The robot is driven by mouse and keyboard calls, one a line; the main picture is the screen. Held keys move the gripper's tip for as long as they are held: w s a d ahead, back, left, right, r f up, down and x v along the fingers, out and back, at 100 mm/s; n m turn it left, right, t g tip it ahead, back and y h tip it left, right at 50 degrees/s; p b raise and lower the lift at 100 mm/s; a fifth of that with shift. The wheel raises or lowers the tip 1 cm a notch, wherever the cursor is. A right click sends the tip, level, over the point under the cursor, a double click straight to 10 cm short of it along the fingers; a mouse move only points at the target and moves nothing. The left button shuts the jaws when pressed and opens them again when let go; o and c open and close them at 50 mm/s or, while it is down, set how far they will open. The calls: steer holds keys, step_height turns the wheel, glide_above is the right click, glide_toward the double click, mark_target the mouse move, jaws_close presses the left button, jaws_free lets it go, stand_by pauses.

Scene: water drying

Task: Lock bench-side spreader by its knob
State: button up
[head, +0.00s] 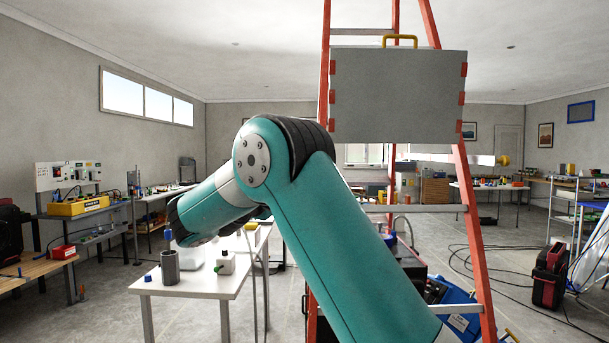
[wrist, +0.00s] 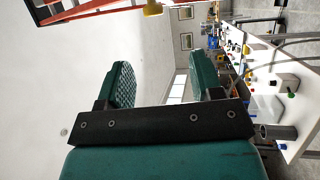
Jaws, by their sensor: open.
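My gripper (wrist: 160,75) is open in the wrist view, with two green fingers apart and nothing between them. In the head view my teal arm crosses the middle and bends down left, so the fingertips cannot be made out. The orange stepladder (head: 474,225) stands right of my arm, with its lower left part hidden behind it. Its orange rails also show at the top left of the wrist view (wrist: 85,12). A small yellow part (wrist: 152,9) shows beside them, apart from the fingers; I cannot tell whether it is the knob. I cannot clearly make out the bench-side spreader.
A grey case (head: 398,95) with a yellow handle is high on the ladder. Black cables lie on the floor at right, near a red-black case (head: 550,276).

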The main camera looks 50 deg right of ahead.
steer(key=p+x, duration=1.4)
steer(key=x, duration=0.3)
steer(key=shift+d+f, duration=0.1)
steer(key=shift+f, duration=0.05)
